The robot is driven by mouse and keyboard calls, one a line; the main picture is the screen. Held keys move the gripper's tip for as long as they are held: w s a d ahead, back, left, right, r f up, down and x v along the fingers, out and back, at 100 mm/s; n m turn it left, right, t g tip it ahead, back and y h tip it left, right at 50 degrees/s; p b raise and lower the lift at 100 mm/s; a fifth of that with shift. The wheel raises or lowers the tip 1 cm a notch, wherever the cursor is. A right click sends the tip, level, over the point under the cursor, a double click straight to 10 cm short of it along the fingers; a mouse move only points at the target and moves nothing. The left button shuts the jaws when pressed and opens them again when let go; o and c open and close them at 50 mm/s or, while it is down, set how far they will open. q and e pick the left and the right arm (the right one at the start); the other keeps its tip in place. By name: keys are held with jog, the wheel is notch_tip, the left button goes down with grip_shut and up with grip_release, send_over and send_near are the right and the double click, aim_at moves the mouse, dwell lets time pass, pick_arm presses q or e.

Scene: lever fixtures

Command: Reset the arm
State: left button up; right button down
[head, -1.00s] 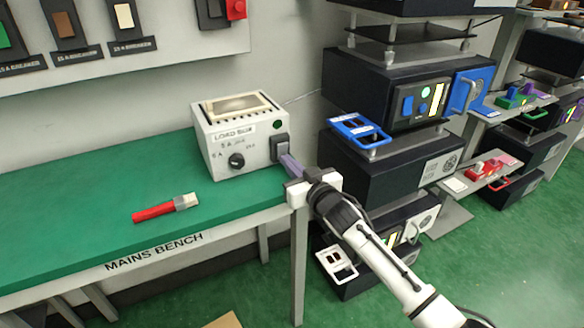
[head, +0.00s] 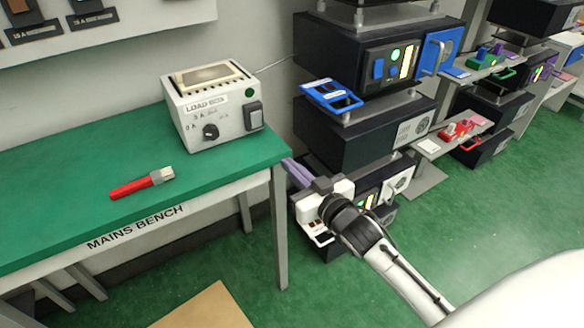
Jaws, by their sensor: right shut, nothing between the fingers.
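My right gripper (head: 298,172) has purple-grey fingers, shut and empty, just off the right edge of the green bench. My right arm (head: 372,240) reaches in from the lower right. The fingers are apart from the load box (head: 215,112), a white box on the bench with a black dial (head: 210,132), a green lamp (head: 249,93) and a dark rocker switch (head: 253,115). My left gripper is not in the picture.
A red-handled brush (head: 140,186) lies on the mains bench (head: 60,165). Dark stacked units with a blue tray (head: 331,95) stand right of the bench, partly behind my gripper. A cardboard sheet (head: 205,308) lies on the green floor. Breaker panels hang upper left.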

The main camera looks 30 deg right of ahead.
dwell(0.4)
jog(key=s+a+f+g, duration=0.4)
jog(key=s+a+f, duration=0.1)
jog(key=s+f, duration=0.7)
jog(key=s+a+f+n+g+y, duration=0.1)
jog(key=s+a+f+g, duration=0.3)
jog(key=s+f, duration=0.8)
jog(key=s+a, duration=0.1)
jog(key=s, duration=0.2)
jog(key=shift+s+a+g+y, duration=0.2)
jog(key=shift+a+g+y, duration=0.05)
jog(key=shift+g+y, duration=0.05)
